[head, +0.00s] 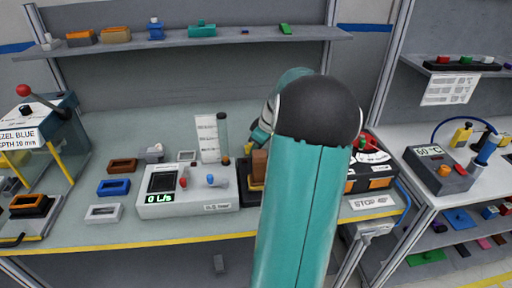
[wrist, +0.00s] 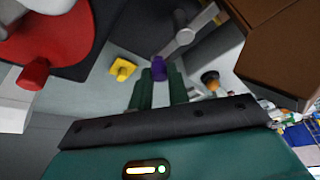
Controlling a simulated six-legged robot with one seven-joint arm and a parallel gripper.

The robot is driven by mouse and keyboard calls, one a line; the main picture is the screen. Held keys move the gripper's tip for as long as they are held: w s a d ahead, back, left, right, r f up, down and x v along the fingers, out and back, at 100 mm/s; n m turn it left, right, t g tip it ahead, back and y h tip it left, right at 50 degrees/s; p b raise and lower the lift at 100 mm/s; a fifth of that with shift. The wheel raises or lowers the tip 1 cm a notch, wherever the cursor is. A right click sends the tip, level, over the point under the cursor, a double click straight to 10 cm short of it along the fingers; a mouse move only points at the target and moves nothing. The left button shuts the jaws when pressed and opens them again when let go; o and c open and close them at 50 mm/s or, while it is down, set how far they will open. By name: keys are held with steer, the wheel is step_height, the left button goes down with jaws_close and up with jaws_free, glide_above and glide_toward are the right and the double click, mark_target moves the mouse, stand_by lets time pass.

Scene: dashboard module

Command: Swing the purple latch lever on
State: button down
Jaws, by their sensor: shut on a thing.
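The purple latch lever (wrist: 158,68) shows in the wrist view as a small purple piece at the tips of my gripper (wrist: 158,80). The two green fingers are shut on it, one on each side. A light grey bar (wrist: 190,35) runs up and right from beside the purple piece; I cannot tell whether they are joined. In the head view my teal arm covers the lever and my fingertips. Part of the dashboard module (head: 375,178), dark with orange and white dial faces, shows to the right of my arm.
In the wrist view a yellow piece (wrist: 122,68) lies just left of the fingers, a red knob (wrist: 33,73) farther left, and a brown block (wrist: 285,50) at right. In the head view a white flow-meter box (head: 190,200) stands left of my arm, and a shelf (head: 250,36) runs behind.

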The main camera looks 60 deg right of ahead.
steer(key=shift+d, duration=0.1)
steer(key=c, duration=1.3)
jaws_free()
steer(key=shift+c, duration=0.2)
steer(key=v, duration=1.3)
steer(key=shift+r, duration=0.4)
steer(key=shift+s, duration=0.1)
